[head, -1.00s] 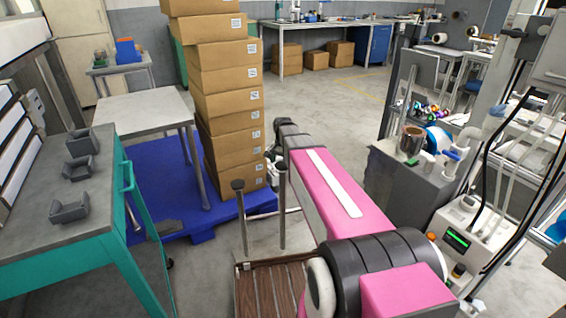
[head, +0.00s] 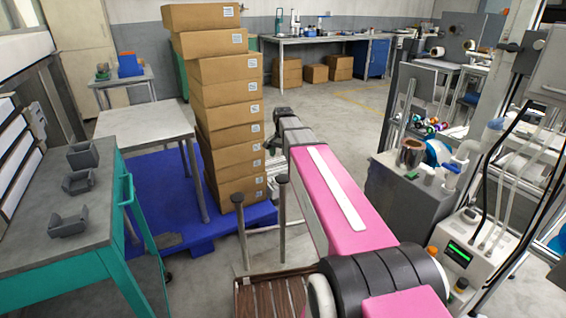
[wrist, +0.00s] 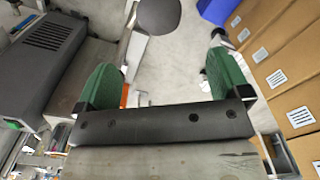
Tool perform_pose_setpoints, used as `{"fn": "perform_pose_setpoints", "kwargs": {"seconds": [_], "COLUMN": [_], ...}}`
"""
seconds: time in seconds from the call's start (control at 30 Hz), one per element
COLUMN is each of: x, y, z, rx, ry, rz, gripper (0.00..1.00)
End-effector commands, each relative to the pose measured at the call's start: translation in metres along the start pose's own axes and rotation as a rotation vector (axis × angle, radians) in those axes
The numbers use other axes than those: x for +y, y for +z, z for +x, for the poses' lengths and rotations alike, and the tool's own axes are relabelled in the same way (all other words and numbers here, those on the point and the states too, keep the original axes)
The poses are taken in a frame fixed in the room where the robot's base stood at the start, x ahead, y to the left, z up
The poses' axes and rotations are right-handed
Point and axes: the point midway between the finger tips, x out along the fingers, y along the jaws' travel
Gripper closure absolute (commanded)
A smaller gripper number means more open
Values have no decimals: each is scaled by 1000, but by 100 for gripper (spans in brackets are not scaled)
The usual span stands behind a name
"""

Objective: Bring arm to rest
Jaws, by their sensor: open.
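My arm, with its pink cover, stretches forward across the middle of the head view. Its far end is beside the stack of cardboard boxes (head: 228,120); the gripper itself is hard to make out there. In the wrist view my gripper (wrist: 165,79) shows its two green fingertips spread wide apart. Nothing is held between them; the floor and blurred items show through the gap. The boxes also show at the right of the wrist view (wrist: 278,75), close to the right finger.
The boxes stand on a blue pallet (head: 165,232). A grey workbench (head: 35,250) with several grey holders is at left, with a small table (head: 140,122) behind it. A grey cabinet (head: 400,205) and a white device (head: 465,255) stand at right. Floor beyond the arm is clear.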

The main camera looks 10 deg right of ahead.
Motion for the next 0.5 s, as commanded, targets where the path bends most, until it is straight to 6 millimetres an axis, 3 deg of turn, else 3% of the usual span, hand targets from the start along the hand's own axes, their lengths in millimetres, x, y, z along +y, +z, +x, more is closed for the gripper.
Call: {"fn": "perform_pose_setpoints", "kwargs": {"seconds": [0.5], "x": [3], "y": [4], "z": [-2], "rx": [-1], "ry": [1], "rz": [-10], "gripper": [6]}}
